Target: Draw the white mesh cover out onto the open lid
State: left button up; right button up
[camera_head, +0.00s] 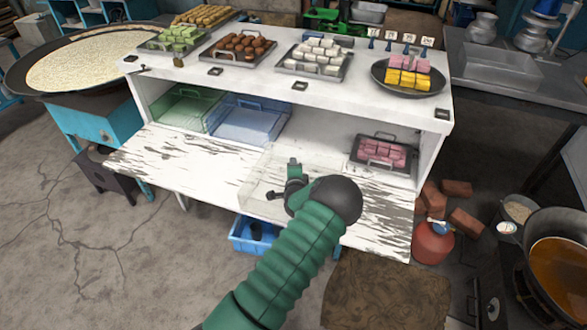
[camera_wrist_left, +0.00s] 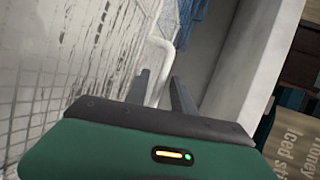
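A weathered white open lid (camera_head: 185,165) lies flat along the front of the white cabinet. The pale, see-through white mesh cover (camera_head: 262,172) is at the middle of the lid, partly hidden by my left arm. In the left wrist view the mesh (camera_wrist_left: 60,70) fills the left side and has a bent white rim rod (camera_wrist_left: 160,48). My left gripper (camera_head: 293,170) is at the cover. Its fingers (camera_wrist_left: 160,80) stand apart with the white rod showing between them; I cannot tell whether they touch it. My right gripper is not in view.
Inside the cabinet are a green bin (camera_head: 185,108), a blue bin (camera_head: 245,120) and a tray of pink pieces (camera_head: 382,150) at the right. Trays of sweets stand on the cabinet top (camera_head: 290,88). A red gas cylinder (camera_head: 433,242) stands right of the lid. The lid's left part is clear.

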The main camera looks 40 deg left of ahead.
pick_arm(q)
jog(key=shift+d+f, duration=0.2)
jog(key=shift+s, duration=0.1)
jog(key=v, duration=1.6)
jog(key=shift+s+d+r, duration=0.15)
jog(key=shift+d+r, duration=0.05)
jog(key=shift+r, duration=0.1)
